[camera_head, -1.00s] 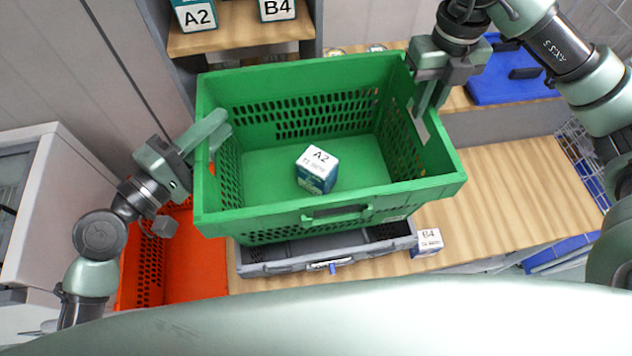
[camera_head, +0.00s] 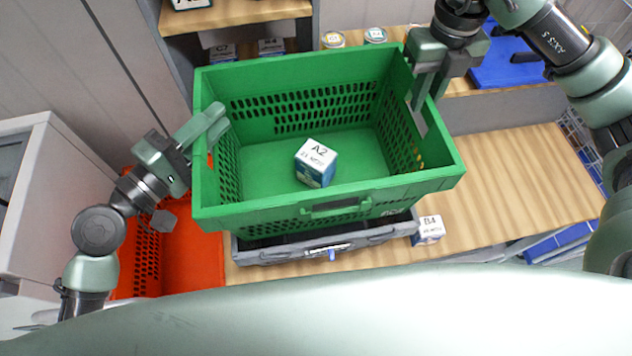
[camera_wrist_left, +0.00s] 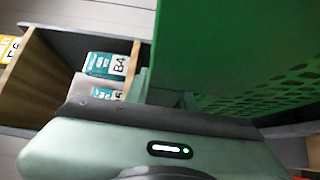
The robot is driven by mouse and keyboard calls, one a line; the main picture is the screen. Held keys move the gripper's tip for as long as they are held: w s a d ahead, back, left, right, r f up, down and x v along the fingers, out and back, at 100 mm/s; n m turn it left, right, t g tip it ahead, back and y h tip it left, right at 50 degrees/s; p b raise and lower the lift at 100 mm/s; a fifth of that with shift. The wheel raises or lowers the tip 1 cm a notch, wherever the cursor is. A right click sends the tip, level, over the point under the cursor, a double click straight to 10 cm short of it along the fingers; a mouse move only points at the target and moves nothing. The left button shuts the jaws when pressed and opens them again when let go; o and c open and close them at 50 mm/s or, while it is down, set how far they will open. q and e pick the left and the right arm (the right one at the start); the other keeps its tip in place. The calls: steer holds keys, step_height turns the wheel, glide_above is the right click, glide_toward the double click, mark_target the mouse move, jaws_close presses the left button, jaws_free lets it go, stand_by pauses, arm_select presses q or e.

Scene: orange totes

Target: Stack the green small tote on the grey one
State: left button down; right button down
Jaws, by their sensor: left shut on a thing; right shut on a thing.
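The green small tote (camera_head: 330,210) is held roughly level in the head view, above the grey tote (camera_head: 290,254). It hides most of the grey tote; only the grey front wall and rim show. I cannot tell whether the two touch. A white and teal box marked A2 (camera_head: 316,163) lies inside the green tote. My left gripper (camera_head: 208,128) is shut on the green tote's left wall. My right gripper (camera_head: 418,95) is shut on its right wall. In the left wrist view the green tote's perforated wall (camera_wrist_left: 230,60) fills the right side.
A wooden table (camera_head: 510,190) is clear to the right. A B4 box (camera_head: 428,229) stands close to the grey tote's right end. An orange tote (camera_head: 190,262) is at left. A shelf (camera_head: 235,12) stands behind, and a blue tote (camera_head: 510,62) is at back right.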

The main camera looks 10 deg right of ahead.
steer(key=shift+w+a+f+b, duration=0.1)
steer(key=shift+f+b, duration=0.35)
steer(key=shift+f, duration=0.25)
arm_select(q)
step_height(320, 180, down, 2)
steer(key=shift+d+f+b, duration=0.1)
steer(key=shift+b, duration=0.4)
arm_select(e)
steer(key=shift+f, duration=0.45)
arm_select(q)
steer(key=c, duration=1.2)
jaws_free()
steer(key=shift+s, duration=0.1)
arm_select(e)
steer(key=c, duration=1.4)
jaws_free()
steer(key=shift+r, duration=0.2)
arm_select(q)
steer(key=shift+s+a, duration=0.15)
steer(key=shift+a, duration=0.15)
steer(key=v, duration=1.1)
steer(key=shift+s+a, duration=0.1)
steer(key=shift+s, duration=0.05)
arm_select(e)
step_height(320, 180, up, 12)
